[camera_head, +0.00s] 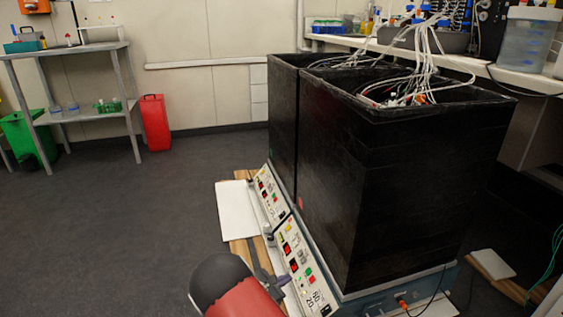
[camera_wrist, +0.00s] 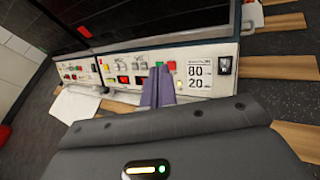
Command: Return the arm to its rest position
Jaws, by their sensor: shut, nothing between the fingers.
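My arm, red and dark grey, rises from the bottom of the head view. My gripper (camera_head: 267,279) shows there in front of the near control panel (camera_head: 299,266) of a shaker. In the wrist view my gripper (camera_wrist: 158,72) has its two purple-grey fingers together, with nothing between them. They point at the panel (camera_wrist: 200,72), which carries red and green buttons, a black switch and a label reading 80 and 20. I cannot tell whether the fingertips touch the panel or stop just short of it.
Two tall black boxes (camera_head: 395,190) with white tubes on top fill the right side. A white board (camera_head: 236,208) and wooden slats lie by the panels. A bench (camera_head: 460,60) runs behind. A shelf table (camera_head: 70,47), green bin and red container (camera_head: 155,122) stand left. Left floor is clear.

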